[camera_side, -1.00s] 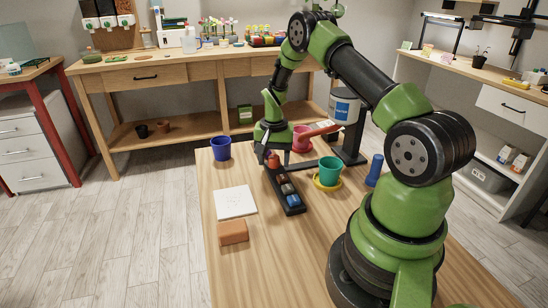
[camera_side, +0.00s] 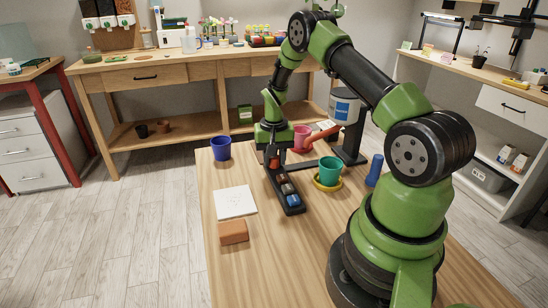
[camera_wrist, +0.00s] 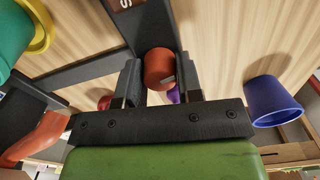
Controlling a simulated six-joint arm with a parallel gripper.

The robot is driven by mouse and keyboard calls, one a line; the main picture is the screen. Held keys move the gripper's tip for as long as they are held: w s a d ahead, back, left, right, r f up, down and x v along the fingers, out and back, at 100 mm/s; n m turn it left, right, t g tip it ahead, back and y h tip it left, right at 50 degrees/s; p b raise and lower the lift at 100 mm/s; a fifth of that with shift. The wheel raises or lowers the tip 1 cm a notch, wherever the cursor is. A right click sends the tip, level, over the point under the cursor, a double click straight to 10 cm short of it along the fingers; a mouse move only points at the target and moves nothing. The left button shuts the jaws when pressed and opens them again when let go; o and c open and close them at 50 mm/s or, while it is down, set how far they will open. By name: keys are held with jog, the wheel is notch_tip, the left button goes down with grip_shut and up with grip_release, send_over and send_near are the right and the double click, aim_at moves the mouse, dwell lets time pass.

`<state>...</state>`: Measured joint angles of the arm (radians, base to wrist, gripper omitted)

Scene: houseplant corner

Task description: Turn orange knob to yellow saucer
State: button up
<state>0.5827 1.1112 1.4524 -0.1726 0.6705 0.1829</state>
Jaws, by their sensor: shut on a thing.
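The orange knob (camera_side: 274,163) is at the far end of a black knob panel (camera_side: 296,209) on the table. My gripper (camera_side: 273,158) is over that end, pointing down. In the wrist view the orange knob (camera_wrist: 159,67) sits between the two fingers of my gripper (camera_wrist: 159,78), which is shut on it. The knob has a pale mark on its side. The yellow saucer (camera_side: 318,185) lies right of the panel with a green cup (camera_side: 330,169) standing on it. The saucer (camera_wrist: 44,28) also shows at the wrist view's upper left.
Other knobs, including a blue one (camera_side: 292,200), line the panel's near part. A blue pot (camera_side: 221,149), white plate (camera_side: 235,202) and brown block (camera_side: 233,232) stand left. The table's front left is clear.

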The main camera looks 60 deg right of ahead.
jog(key=n, duration=0.7)
dwell(0.6)
jog(key=o, duration=0.9)
notch_tip(320, 180, up, 10)
